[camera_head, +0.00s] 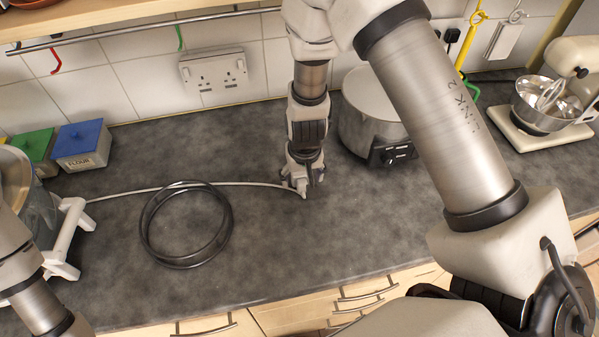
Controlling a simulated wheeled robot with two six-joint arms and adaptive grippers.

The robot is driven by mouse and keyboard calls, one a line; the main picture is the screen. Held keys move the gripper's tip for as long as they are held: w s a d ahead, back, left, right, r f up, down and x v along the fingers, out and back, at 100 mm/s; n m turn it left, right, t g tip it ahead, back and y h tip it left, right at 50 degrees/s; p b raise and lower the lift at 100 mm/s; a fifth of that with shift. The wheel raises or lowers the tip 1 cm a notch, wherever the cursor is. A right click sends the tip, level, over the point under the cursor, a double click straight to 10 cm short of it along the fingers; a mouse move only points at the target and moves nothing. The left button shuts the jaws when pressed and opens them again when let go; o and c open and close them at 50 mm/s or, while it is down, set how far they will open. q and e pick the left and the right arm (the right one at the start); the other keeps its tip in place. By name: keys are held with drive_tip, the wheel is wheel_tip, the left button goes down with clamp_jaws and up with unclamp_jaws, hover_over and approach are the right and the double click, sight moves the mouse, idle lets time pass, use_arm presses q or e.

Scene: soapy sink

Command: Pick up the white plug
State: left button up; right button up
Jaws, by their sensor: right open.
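The white plug (302,191) lies on the dark grey worktop at the end of a pale cable (130,192) that runs left to a white appliance. My right gripper (303,182) points down over the plug with its fingers open, and they partly hide it. I cannot tell whether the fingers touch the plug. My left arm shows at the lower left edge, but its gripper is outside the picture.
A coiled black hose or ring (148,225) lies left of the plug. A steel pot (362,105) stands to the right. Blue (82,140) and green (35,146) lidded tins, a wall socket (214,70) and a stand mixer (540,120) are farther off. The front worktop is clear.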

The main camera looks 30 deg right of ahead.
sight(302, 180)
drive_tip(key=f, duration=0.1)
drive_tip(key=f+b, duration=0.1)
drive_tip(key=w+f, duration=0.1)
drive_tip(key=shift+d+f+b, duration=0.25)
drive_tip(key=shift+f+b, duration=0.05)
drive_tip(key=shift+w+f, duration=0.1)
drive_tip(key=shift+w, duration=0.2)
drive_tip(key=shift+a, duration=0.1)
drive_tip(key=shift+s, duration=0.1)
drive_tip(key=shift+c, duration=0.4)
drive_tip(key=shift+s+r, duration=0.25)
drive_tip(key=shift+r, duration=0.05)
drive_tip(key=c, duration=1.1)
use_arm(q)
drive_tip(key=shift+w+f, duration=0.3)
drive_tip(key=shift+f, duration=0.1)
drive_tip(key=shift+r, duration=0.1)
